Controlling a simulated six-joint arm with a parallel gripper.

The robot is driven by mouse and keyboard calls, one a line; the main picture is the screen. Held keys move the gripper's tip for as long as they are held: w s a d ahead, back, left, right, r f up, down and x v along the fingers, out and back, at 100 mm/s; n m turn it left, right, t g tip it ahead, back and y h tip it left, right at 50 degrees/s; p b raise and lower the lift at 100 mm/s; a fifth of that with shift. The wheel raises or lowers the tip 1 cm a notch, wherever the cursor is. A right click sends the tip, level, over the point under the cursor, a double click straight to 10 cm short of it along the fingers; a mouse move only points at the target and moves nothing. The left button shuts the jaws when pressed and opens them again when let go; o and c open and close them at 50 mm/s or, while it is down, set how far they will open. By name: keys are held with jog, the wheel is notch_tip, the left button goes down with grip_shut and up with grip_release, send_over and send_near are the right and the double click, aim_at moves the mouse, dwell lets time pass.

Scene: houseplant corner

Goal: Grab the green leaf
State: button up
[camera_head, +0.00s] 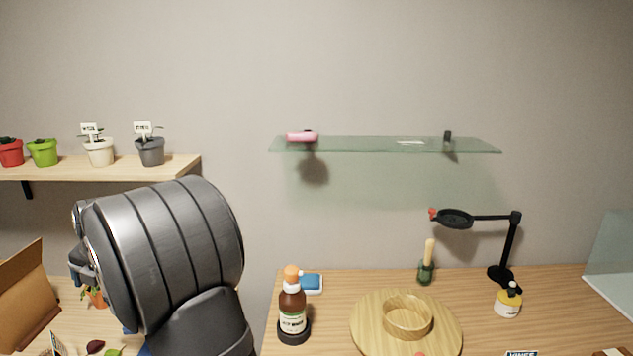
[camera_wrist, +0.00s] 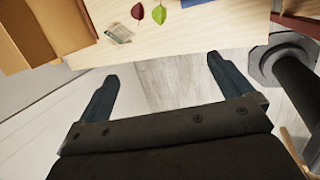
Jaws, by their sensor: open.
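The green leaf (camera_wrist: 159,14) lies flat on the light wooden table (camera_wrist: 185,48), near the top middle of the wrist view. A dark red leaf (camera_wrist: 138,12) lies just left of it. In the head view the green leaf (camera_head: 113,352) shows only partly at the bottom edge, with the red leaf (camera_head: 95,347) beside it. My gripper (camera_wrist: 162,72) is open and empty in the wrist view. Its fingertips point toward the table's near edge, short of the green leaf. In the head view my arm hides the gripper fingers.
A small packet (camera_wrist: 118,33) and a cardboard box (camera_wrist: 52,30) lie left of the leaves. A blue item (camera_wrist: 193,3) is to their right. Potted plants stand on the shelf (camera_head: 175,168).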

jog(key=c, duration=0.3)
jog(key=shift+c, duration=0.2)
jog(key=m+g+h, duration=0.2)
jog(key=m, duration=1.9)
send_over(112, 355)
jog(key=d, duration=0.1)
jog(key=f, duration=2.3)
jog(key=shift+w+f, duration=0.2)
jog(key=shift+f, duration=0.05)
jog(key=shift+s+a+f, duration=0.15)
jog(key=shift+a+f, duration=0.05)
jog(key=shift+f, duration=1.15)
jog(key=shift+s+a+f, duration=0.1)
jog(key=shift+a+f, duration=0.1)
jog(key=shift+f, duration=1.1)
